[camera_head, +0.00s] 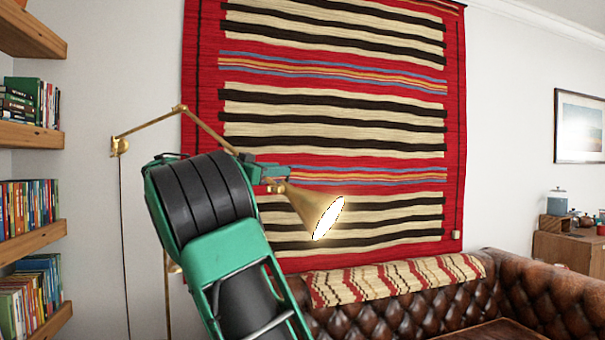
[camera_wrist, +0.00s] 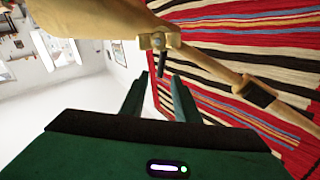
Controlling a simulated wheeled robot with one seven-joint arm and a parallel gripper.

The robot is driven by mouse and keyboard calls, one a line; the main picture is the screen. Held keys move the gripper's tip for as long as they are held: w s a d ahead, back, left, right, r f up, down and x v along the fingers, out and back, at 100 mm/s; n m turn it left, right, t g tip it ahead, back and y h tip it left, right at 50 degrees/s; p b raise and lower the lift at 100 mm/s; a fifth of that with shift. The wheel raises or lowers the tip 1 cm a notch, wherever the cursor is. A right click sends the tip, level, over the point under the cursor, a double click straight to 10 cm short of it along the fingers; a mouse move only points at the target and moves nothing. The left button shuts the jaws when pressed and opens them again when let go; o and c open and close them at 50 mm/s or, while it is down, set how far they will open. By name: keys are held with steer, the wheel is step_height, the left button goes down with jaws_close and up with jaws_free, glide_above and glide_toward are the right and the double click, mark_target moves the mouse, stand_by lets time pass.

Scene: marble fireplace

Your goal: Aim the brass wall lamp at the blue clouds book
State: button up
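The brass wall lamp (camera_head: 310,203) is lit, and its cone-shaped head opens down and to the right, towards the sofa side. Its jointed arm runs back to a bracket on the wall at left. My gripper (camera_head: 277,175) is close to the narrow rear end of the lamp head, partly hidden by my arm. In the wrist view, the gripper (camera_wrist: 158,80) has its green fingers apart, with a small stub of the lamp's joint (camera_wrist: 158,42) at or just beyond the fingertips. Contact cannot be told. I cannot pick out a blue clouds book.
Wooden shelves with books (camera_head: 30,208) stand at left. A striped red rug (camera_head: 330,75) hangs behind the lamp. A brown leather sofa (camera_head: 400,318) with a striped throw (camera_head: 395,280) is below. A wooden cabinet (camera_head: 570,250) and a framed picture (camera_head: 580,127) are at right.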

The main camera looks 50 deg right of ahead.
steer(key=d, duration=1)
steer(key=shift+w, duration=0.2)
